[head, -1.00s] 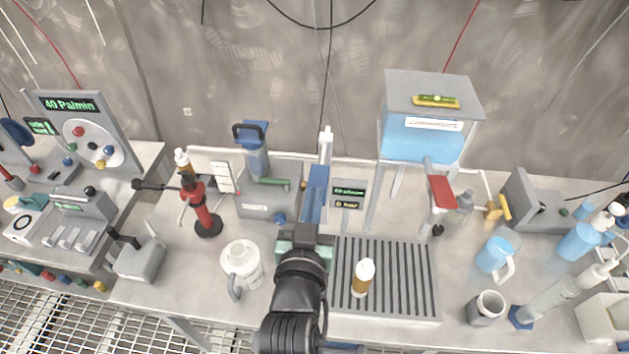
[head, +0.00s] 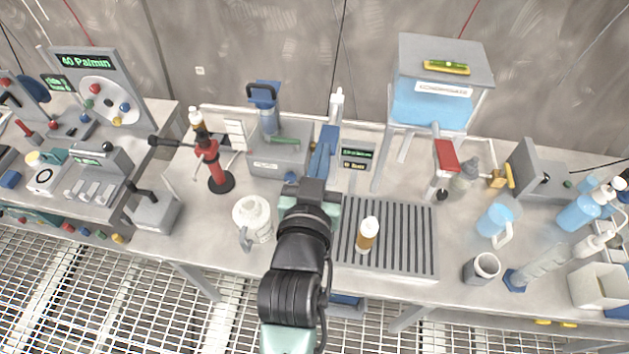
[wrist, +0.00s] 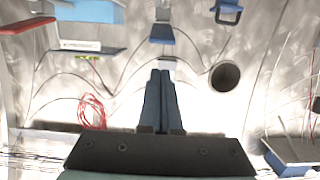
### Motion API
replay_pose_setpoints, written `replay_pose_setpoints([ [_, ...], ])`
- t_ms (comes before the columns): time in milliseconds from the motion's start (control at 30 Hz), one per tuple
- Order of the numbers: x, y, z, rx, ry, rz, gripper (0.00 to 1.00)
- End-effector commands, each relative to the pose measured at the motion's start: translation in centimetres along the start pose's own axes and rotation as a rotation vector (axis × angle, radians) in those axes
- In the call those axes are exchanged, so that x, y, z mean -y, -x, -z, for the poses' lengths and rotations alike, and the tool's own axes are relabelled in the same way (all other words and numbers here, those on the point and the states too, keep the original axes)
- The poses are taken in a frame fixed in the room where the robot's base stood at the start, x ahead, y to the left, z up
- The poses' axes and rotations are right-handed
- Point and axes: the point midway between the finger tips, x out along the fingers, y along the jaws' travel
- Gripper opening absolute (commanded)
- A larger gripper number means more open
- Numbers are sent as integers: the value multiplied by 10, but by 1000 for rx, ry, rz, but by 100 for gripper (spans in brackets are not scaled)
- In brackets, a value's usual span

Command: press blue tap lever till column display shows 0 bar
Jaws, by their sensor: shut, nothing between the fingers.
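My gripper (head: 321,150) hangs over the bench with its two blue-grey fingers together and nothing between them. In the wrist view the shut fingertips (wrist: 160,72) point at the white top of the column (wrist: 167,64), with the blue lever (wrist: 163,33) just above it in that picture. In the head view the blue lever (head: 329,135) lies in line with my fingers, below the white column top (head: 337,102); contact cannot be told. The small dark display (head: 357,156) stands just right of them, with a green line and an orange line too small to read surely.
A slatted grey tray (head: 408,240) with an amber bottle (head: 368,235) stands right of my gripper. A white jug (head: 253,218) and a red stand (head: 210,162) are on the left. A blue tank (head: 430,103) and a red lever (head: 445,156) stand behind right.

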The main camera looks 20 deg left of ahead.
Motion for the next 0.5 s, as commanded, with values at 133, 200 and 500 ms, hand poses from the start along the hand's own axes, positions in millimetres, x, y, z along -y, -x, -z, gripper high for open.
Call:
replay_pose_setpoints([
  [133, 0, 27, -1, -1, 0, 0, 0],
  [200, 0, 39, 0, -1, 0, 0, 0],
  [500, 0, 68, 6, -3, 0, 0, 0],
])
